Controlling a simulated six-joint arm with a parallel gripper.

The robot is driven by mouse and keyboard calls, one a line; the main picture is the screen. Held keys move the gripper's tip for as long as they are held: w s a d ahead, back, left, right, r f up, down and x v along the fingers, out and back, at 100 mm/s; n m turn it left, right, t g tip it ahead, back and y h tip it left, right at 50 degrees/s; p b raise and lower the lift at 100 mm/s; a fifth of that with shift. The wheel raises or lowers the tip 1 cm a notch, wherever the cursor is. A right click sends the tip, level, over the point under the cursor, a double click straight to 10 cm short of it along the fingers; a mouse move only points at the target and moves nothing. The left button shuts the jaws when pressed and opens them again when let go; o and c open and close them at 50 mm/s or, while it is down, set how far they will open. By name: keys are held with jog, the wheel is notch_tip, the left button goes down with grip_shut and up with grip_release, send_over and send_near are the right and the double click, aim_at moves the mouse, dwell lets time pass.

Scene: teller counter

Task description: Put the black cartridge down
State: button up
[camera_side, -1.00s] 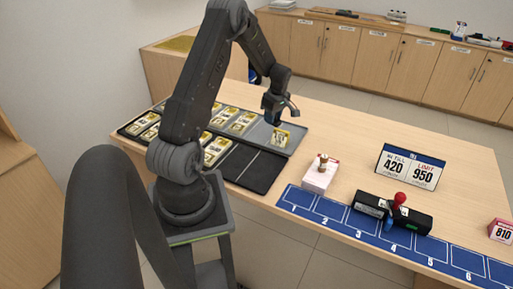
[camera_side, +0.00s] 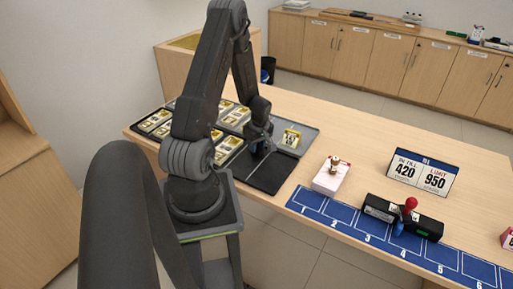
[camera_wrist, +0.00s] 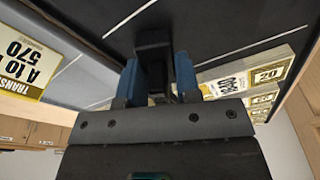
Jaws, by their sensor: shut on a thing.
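My gripper (camera_wrist: 155,85) is shut on the black cartridge (camera_wrist: 152,48), a dark block between its blue fingertips in the wrist view. In the side view my gripper (camera_side: 260,147) hangs low over the dark front part of the tray (camera_side: 268,176). The cartridge is hard to make out there against the dark tray and gripper. I cannot tell whether it touches the tray floor.
Banded note packs lie left of my gripper, and one labelled pack (camera_side: 290,138) lies right of it. A pink-white block (camera_side: 331,176), a till sign (camera_side: 423,172), a black box (camera_side: 403,217) with a red-knobbed item, and a numbered blue mat (camera_side: 340,222) stand further right.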

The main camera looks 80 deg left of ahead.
jog(key=shift+f, duration=0.55)
jog(key=o, duration=0.9)
jog(key=shift+f, duration=0.15)
